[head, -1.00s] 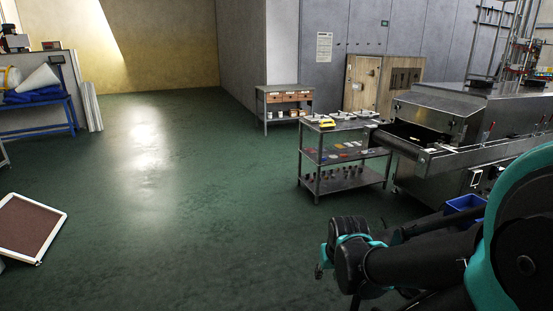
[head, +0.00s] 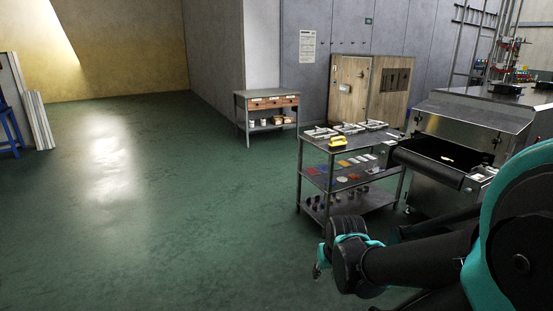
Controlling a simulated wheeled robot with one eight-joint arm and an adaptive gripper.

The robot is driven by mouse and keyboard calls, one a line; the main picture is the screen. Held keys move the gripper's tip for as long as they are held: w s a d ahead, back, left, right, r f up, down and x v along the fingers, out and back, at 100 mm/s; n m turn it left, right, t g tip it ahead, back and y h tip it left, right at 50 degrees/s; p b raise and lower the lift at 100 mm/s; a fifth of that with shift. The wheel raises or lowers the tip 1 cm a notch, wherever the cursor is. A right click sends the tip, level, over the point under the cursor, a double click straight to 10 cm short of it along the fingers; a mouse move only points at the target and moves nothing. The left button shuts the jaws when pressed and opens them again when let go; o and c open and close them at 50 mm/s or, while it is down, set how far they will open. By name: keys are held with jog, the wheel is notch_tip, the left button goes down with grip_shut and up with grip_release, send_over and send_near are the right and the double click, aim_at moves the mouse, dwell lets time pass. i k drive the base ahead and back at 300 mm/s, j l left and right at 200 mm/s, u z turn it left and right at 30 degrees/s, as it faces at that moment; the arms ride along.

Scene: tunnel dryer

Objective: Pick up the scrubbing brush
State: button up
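A small yellow object (head: 338,140) lies on the top shelf of a grey metal cart (head: 318,172) in the middle right of the head view. It may be the scrubbing brush, but it is too small for me to make out bristles. No other thing in view can be told as a brush. My black and teal arm is folded at the lower right. A small grey piece at its end, perhaps part of my gripper (head: 318,270), shows in front of and below the cart. It is well apart from the cart; its fingers cannot be made out.
White and grey pieces (head: 362,127) lie on the cart's top, with coloured flat pieces lower down. The steel tunnel dryer (head: 463,128) stands right of the cart. A workbench (head: 269,98) and wooden cabinet (head: 350,90) are behind. The green floor (head: 190,200) at left is open.

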aim_at(340, 144)
jog(key=i+j+z, duration=0.1)
jog(key=i, duration=0.5)
jog(key=i+j, duration=0.15)
jog(key=i, duration=0.5)
jog(key=i+j+z, duration=0.15)
jog(key=i, duration=0.45)
